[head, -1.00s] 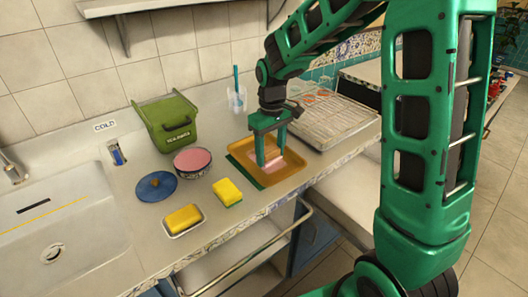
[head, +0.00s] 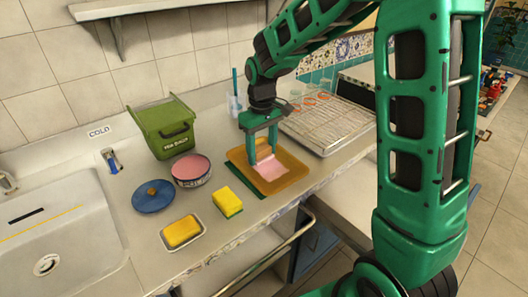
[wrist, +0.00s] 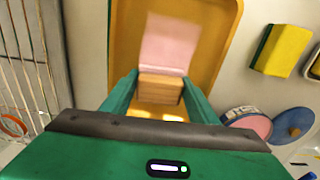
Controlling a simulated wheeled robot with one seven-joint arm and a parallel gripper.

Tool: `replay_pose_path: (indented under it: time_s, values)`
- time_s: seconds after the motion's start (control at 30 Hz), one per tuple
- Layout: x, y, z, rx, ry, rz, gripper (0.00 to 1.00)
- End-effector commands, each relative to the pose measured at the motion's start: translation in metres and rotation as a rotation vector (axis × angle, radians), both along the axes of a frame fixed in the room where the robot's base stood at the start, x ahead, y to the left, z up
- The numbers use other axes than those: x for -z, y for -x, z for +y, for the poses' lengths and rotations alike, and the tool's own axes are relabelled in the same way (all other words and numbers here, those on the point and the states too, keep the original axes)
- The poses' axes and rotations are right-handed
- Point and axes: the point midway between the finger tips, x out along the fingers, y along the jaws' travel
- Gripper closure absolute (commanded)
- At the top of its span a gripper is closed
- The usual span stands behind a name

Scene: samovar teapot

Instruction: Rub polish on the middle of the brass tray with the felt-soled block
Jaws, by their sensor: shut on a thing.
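The brass tray (head: 293,168) lies on the counter, its floor golden brown. A pink smear of polish (head: 274,169) covers part of its middle, and it also shows in the wrist view (wrist: 168,42). My gripper (head: 263,157) points down over the tray's back part. In the wrist view my gripper (wrist: 160,92) is shut on the wooden felt-soled block (wrist: 160,88), at the near end of the smear. The felt underside is hidden, and I cannot tell whether it touches the tray. An open tin of pink polish (head: 191,169) stands left of the tray.
A blue lid (head: 153,197), a yellow-green sponge (head: 227,202) and a dish with a yellow bar (head: 183,231) lie left and in front. A green caddy (head: 165,127) stands behind the tin. A wire rack (head: 330,124) is right of the tray. The sink (head: 60,230) is far left.

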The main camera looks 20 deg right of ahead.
Motion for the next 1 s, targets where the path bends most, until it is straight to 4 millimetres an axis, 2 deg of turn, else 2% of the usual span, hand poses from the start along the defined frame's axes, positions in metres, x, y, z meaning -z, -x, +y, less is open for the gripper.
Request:
replay_pose_path:
  time_s: [0.7, 1.0]
  values:
    - [-0.065, -0.001, -0.005, 0.008, 0.000, -0.002, 0.74]
    - [-0.076, 0.000, -0.005, 0.007, 0.000, 0.001, 0.74]
